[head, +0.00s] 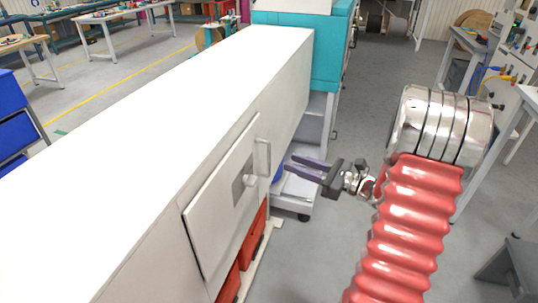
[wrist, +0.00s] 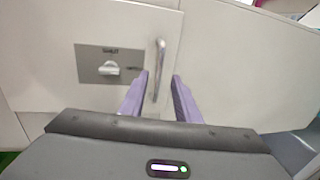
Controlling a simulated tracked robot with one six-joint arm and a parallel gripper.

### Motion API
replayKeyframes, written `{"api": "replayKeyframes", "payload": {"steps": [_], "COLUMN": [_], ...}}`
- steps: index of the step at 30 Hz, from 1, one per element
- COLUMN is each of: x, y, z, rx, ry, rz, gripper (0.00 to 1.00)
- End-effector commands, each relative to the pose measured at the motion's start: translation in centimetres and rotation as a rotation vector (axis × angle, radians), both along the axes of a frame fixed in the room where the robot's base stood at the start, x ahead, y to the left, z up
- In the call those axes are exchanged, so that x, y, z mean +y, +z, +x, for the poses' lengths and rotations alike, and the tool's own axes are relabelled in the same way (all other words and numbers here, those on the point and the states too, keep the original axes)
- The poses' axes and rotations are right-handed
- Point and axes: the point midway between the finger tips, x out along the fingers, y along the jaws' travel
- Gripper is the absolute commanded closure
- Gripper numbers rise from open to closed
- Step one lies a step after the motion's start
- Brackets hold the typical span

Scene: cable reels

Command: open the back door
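The back door (head: 222,215) is a flat white panel on the side of the long white cabinet (head: 185,120), and it looks closed. An upright bar handle (head: 263,155) is at its right edge. The handle (wrist: 157,70) also shows in the wrist view. Left of it, a grey plate (wrist: 85,55) carries a pale knob (wrist: 109,68) and small blurred lettering. My gripper (head: 290,163) is open and empty, with purple fingers pointing at the handle. In the wrist view the handle stands between my gripper's fingertips (wrist: 161,78), seemingly ahead of them; contact cannot be told.
Red bins (head: 253,237) sit under the cabinet below the door. A teal machine (head: 300,45) stands at the cabinet's far end. A workbench (head: 470,45) stands at the right.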

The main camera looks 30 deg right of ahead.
Motion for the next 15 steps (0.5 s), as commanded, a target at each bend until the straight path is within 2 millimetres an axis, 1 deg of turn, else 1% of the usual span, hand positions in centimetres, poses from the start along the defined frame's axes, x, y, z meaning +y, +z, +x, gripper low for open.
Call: {"api": "replayKeyframes", "payload": {"steps": [1, 15], "x": [0.5, 4.3], "y": [0.0, 0.0], "z": [0.6, 6.2], "rx": [0.0, 0.0], "ry": [0.003, 0.003], "rz": [0.0, 0.0], "gripper": [0.71, 0.71]}}
